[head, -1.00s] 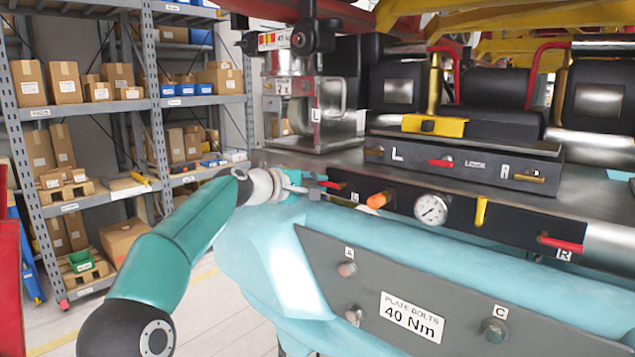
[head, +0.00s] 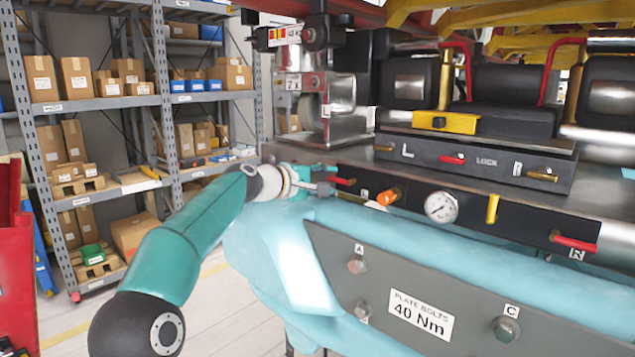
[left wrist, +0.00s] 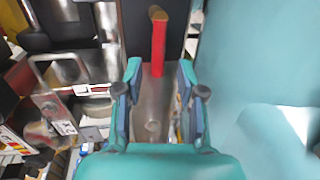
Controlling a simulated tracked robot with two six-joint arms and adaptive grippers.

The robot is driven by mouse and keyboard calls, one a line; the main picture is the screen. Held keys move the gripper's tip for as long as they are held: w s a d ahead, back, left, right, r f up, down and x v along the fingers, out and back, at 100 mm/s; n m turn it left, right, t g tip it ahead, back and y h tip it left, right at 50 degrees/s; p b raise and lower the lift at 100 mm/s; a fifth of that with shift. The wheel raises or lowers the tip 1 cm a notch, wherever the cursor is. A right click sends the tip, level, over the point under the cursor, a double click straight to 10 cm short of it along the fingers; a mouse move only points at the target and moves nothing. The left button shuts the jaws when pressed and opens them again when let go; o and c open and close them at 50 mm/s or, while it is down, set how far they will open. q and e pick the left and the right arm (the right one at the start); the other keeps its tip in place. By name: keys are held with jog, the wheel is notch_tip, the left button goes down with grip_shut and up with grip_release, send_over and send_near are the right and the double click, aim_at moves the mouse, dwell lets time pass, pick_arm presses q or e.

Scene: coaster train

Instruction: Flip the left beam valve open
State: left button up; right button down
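The left beam valve's red handle (head: 344,181) sits at the left end of the dark panel, pointing out toward my left gripper (head: 326,182). In the left wrist view the red handle (left wrist: 158,48) stands upright with a brass-coloured end at its top. My left gripper (left wrist: 159,72) is open, one teal finger on each side of the handle's lower end in the picture. I cannot tell how deep the handle is between the fingers, and I see no clear contact. The valve body is partly hidden by the gripper in the head view. My right gripper is not in view.
Along the panel are an orange knob (head: 389,197), a round gauge (head: 441,207), a yellow lever (head: 492,208) and another red handle (head: 573,242). A grey plate (head: 335,262) with bolts lies below. Shelves of boxes (head: 125,104) stand behind left. A clear lane of floor shows beside the arm.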

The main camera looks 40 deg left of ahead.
pick_arm(q)
jog(key=v, duration=1.2)
